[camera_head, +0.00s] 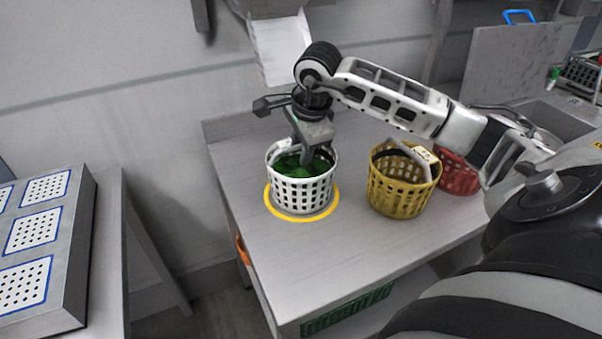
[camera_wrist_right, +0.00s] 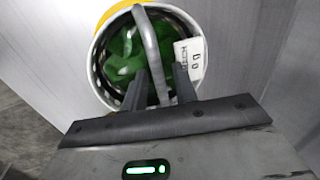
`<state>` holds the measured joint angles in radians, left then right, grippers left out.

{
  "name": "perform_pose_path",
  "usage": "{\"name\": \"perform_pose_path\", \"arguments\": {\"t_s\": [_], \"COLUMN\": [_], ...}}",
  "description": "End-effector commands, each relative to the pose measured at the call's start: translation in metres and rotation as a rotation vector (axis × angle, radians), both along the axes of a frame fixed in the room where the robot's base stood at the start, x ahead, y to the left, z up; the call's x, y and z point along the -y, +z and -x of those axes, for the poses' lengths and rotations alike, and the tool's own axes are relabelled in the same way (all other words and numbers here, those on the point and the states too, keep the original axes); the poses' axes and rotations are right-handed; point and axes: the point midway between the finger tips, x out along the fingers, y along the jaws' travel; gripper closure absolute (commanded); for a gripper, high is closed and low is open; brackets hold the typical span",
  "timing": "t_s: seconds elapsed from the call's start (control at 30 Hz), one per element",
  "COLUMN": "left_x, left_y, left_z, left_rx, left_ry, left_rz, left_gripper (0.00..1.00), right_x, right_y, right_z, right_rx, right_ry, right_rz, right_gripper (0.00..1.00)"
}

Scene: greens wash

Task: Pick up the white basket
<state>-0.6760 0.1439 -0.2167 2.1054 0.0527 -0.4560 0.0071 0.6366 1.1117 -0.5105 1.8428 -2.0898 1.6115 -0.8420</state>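The white basket (camera_head: 301,190) stands upright on the counter inside a yellow ring (camera_head: 268,201), with green leaves (camera_head: 303,165) in it. In the right wrist view its rim and leaves (camera_wrist_right: 122,57) show from above, and its grey handle (camera_wrist_right: 149,45) runs up between my right gripper's fingers (camera_wrist_right: 160,82). The fingers are apart, with gaps beside the handle. In the head view my right gripper (camera_head: 310,153) points down over the basket; its tips are partly hidden there. A white label (camera_wrist_right: 189,58) is on the basket's rim. My left gripper is out of view.
A yellow basket (camera_head: 400,195) with a raised handle stands to the right on the counter (camera_head: 330,260), and a red basket (camera_head: 458,176) stands behind it. A separate table at left carries a grey panel (camera_head: 73,240) with perforated squares. The front counter is clear.

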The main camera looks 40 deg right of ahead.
Motion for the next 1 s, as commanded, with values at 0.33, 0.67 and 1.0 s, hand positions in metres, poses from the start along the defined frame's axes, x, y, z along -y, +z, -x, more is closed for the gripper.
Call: {"name": "perform_pose_path", "arguments": {"t_s": [0.33, 0.67, 1.0], "left_x": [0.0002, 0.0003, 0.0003], "left_y": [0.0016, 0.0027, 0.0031], "left_z": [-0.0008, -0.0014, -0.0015], "left_rx": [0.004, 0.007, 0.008], "left_ry": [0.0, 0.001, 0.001], "left_rz": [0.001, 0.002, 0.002], "left_gripper": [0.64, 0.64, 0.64], "right_x": [0.0, 0.0003, 0.0006], "right_y": [0.0003, 0.0003, 0.0003], "right_z": [0.0002, 0.0004, 0.0005], "right_rx": [0.0, -0.002, -0.002], "right_ry": [0.0, 0.0, 0.0], "right_rz": [0.001, 0.002, 0.003], "right_gripper": [1.0, 1.0, 1.0]}}
